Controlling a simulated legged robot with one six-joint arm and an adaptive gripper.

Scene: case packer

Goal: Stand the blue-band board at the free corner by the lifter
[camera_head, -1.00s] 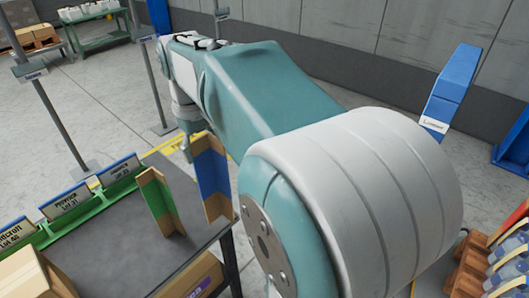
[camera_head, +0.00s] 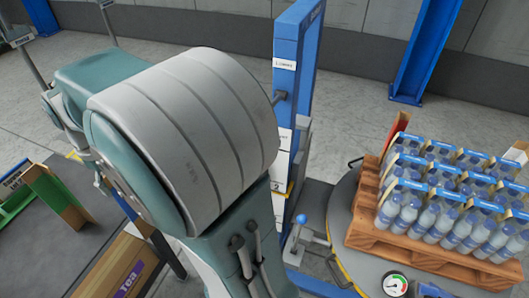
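The blue-band board (camera_head: 122,205) is mostly hidden behind my arm; a strip of blue and some brown card show at the dark table's right edge. My gripper (camera_head: 102,182) is largely hidden by my arm, beside that board; I cannot tell whether its fingers are open or closed on it. The blue lifter (camera_head: 296,90) stands upright in the middle. Right of it, a wooden pallet (camera_head: 420,243) with bottle packs (camera_head: 440,190) sits on a round turntable (camera_head: 340,225). The pallet's corner nearest the lifter shows no board; a red board (camera_head: 397,130) stands at the far left corner.
A green-band board (camera_head: 52,190) stands on the dark table (camera_head: 40,245), beside a green rack (camera_head: 14,204). A blue-topped lever (camera_head: 300,222) and a round gauge (camera_head: 396,284) are near the turntable. Floor behind is clear.

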